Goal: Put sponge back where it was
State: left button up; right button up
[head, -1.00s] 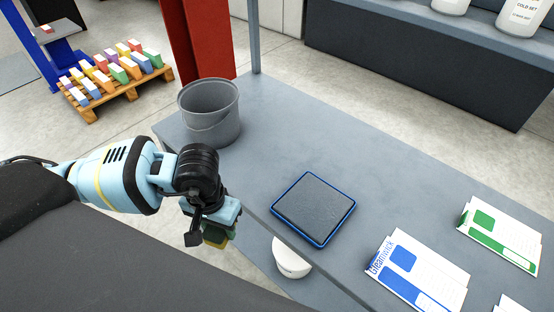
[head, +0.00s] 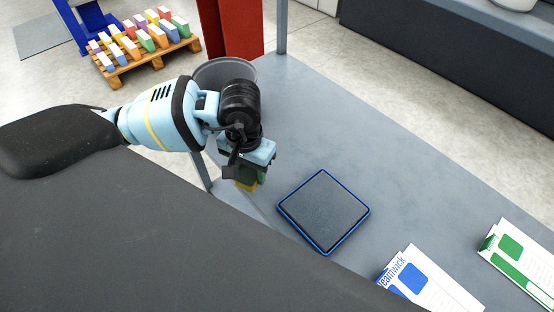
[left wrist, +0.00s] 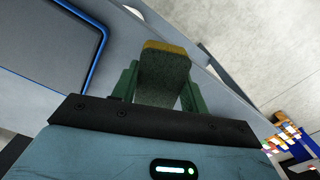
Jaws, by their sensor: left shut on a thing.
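The sponge, green with a yellow layer, is held between the fingers of my left gripper (head: 251,176). In the left wrist view the sponge (left wrist: 165,72) sits between the two green fingers, its yellow end pointing away from the palm. In the head view only a small part of the sponge (head: 246,186) shows below the gripper. The gripper is over the near edge of the grey table, left of a blue-rimmed square tray (head: 349,233) with a dark grey surface. The sponge is apart from the tray. My right gripper is not in view.
The table (head: 390,150) is clear behind the tray. A red post (head: 232,28) stands beyond the table.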

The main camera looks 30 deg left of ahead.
pick_arm(q)
send_over(278, 169)
jog(key=shift+s+f, duration=0.25)
jog(key=shift+f, duration=0.1)
jog(key=shift+w+f, duration=0.2)
jog(key=shift+w, duration=0.05)
notch_tip(278, 169, down, 3)
jog(key=shift+p, duration=0.45)
jog(key=shift+f, duration=0.1)
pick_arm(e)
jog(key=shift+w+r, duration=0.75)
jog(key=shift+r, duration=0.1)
pick_arm(q)
jog(key=shift+f, duration=0.1)
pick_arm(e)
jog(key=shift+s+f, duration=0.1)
pick_arm(q)
jog(key=shift+f, duration=0.15)
jog(key=o, duration=1)
jog(key=shift+c, duration=0.2)
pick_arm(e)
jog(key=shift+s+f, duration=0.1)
pick_arm(q)
jog(key=shift+r, duration=0.2)
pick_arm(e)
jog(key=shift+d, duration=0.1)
